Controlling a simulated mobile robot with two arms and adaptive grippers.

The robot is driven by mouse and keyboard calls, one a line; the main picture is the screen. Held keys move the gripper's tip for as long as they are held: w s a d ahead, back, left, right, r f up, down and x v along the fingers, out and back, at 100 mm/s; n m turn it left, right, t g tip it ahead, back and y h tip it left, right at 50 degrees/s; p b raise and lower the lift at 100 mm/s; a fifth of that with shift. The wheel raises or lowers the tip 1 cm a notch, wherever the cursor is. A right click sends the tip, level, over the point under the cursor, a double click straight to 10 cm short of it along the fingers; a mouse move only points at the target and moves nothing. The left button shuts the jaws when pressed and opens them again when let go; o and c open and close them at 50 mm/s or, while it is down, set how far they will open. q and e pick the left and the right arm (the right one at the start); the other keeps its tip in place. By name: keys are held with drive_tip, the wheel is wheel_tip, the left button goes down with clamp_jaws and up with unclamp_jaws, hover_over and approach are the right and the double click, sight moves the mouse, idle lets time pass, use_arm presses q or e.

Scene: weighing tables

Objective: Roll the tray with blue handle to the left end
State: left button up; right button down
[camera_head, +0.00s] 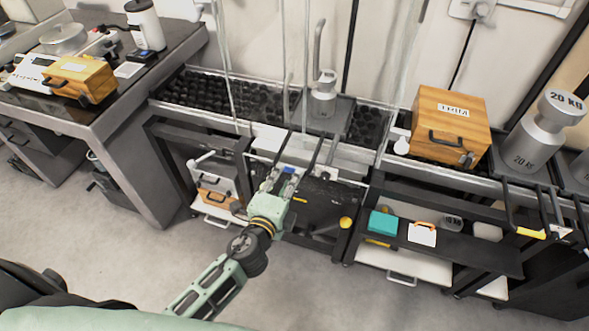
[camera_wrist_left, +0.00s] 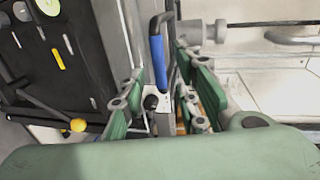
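The tray (camera_head: 343,112) is a dark plate on the roller track, near the middle of the head view. A steel weight (camera_head: 322,104) stands on it. Two dark bars run from its front towards me to a blue handle (camera_head: 289,170), which shows larger in the left wrist view (camera_wrist_left: 157,62). My left gripper (camera_head: 277,187) is at the handle. In the left wrist view its green fingers (camera_wrist_left: 156,95) are apart, with the handle between and just beyond them. I cannot tell whether they touch it. My right gripper is not in view.
Black rollers (camera_head: 225,95) run left of the tray, bare to the track's left end. To the right, a wooden box (camera_head: 448,122) and a 20 KG weight (camera_head: 540,130) stand along the track. A side table (camera_head: 135,105) adjoins on the left. Thin clear panels hang over the track.

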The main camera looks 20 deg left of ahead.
sight(292, 169)
use_arm(q)
drive_tip(key=x, duration=0.5)
drive_tip(key=shift+f, duration=0.1)
drive_tip(key=shift+s, duration=0.1)
clamp_jaws()
idle(0.4)
